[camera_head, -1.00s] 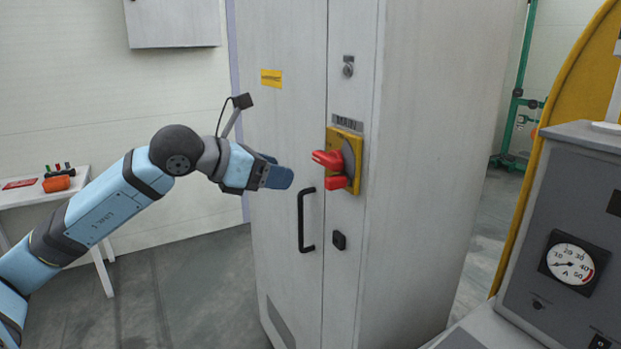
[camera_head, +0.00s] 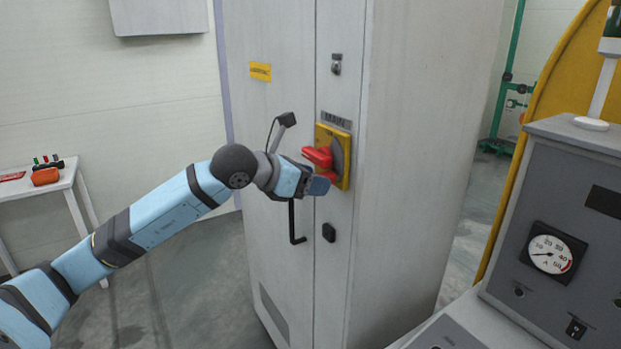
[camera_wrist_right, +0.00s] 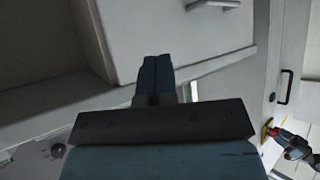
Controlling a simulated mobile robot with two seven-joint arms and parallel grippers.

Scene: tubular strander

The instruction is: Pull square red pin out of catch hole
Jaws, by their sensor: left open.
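A red switch handle (camera_head: 319,156) stands out from a yellow plate (camera_head: 341,138) on the grey cabinet's narrow door strip. A smaller red block (camera_head: 325,174) shows just below the handle, partly covered by my left gripper; I cannot make out a square pin or its hole clearly. My left gripper (camera_head: 318,185) is open, directly at the lower red part, its fingers pointing right towards the plate. Whether it touches the red part I cannot tell. In the right wrist view my right gripper (camera_wrist_right: 157,70) has its dark fingers together and nothing visible between them.
A black door handle (camera_head: 293,222) hangs below my left gripper, with a black latch (camera_head: 328,232) beside it. A grey console with a gauge (camera_head: 552,252) stands at right. A white table (camera_head: 62,184) stands far left. Open floor lies between.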

